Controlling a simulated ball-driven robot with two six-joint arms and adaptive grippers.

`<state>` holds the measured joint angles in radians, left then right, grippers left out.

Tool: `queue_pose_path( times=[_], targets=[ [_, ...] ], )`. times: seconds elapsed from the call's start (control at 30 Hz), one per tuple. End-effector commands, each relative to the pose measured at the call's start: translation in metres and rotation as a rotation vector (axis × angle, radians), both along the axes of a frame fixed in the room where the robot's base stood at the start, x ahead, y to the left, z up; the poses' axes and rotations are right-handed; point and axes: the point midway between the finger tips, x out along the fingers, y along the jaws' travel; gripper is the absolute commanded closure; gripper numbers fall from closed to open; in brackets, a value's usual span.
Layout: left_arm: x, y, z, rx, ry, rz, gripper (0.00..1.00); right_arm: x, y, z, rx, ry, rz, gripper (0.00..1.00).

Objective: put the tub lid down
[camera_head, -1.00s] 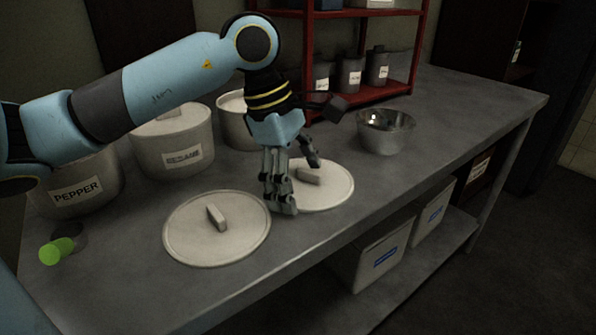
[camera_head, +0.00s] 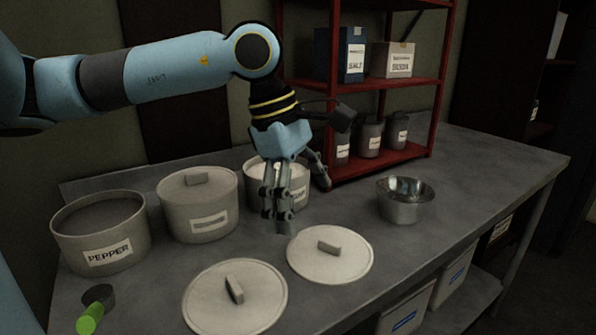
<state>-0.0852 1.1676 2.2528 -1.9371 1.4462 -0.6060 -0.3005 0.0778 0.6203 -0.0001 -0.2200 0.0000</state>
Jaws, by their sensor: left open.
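Two round pale tub lids with bar handles lie flat on the grey worktop: a right lid (camera_head: 330,254) and a nearer left lid (camera_head: 235,299). My left gripper (camera_head: 297,208) is open and empty, above and behind the right lid and apart from it. It hangs in front of an open tub (camera_head: 262,178) and partly hides it. The pepper tub (camera_head: 100,235) stands open at the left. The tub beside it (camera_head: 199,207) has its lid (camera_head: 196,183) on. My right gripper is not in view.
A metal bowl (camera_head: 405,201) stands to the right. A red shelf (camera_head: 385,84) with canisters and boxes rises at the back. A green-handled scoop (camera_head: 92,312) lies at front left. The worktop (camera_head: 480,190) is clear at the right.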

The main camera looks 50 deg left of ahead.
Motion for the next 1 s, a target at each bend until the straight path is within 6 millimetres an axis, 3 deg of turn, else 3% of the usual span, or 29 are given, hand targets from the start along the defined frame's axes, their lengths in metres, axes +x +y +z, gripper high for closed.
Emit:
queue_pose_path(
  times=[0.1,0.27,1.0],
  targets=[
    [-0.004,0.004,0.018,0.005,0.002,-0.001,0.01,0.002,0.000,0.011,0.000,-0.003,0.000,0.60],
    [-0.006,0.005,0.028,0.002,0.001,-0.001,0.01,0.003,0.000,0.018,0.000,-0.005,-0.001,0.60],
    [-0.006,0.005,0.029,-0.001,0.000,0.001,0.01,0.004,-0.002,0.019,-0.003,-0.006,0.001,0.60]
  ],
)
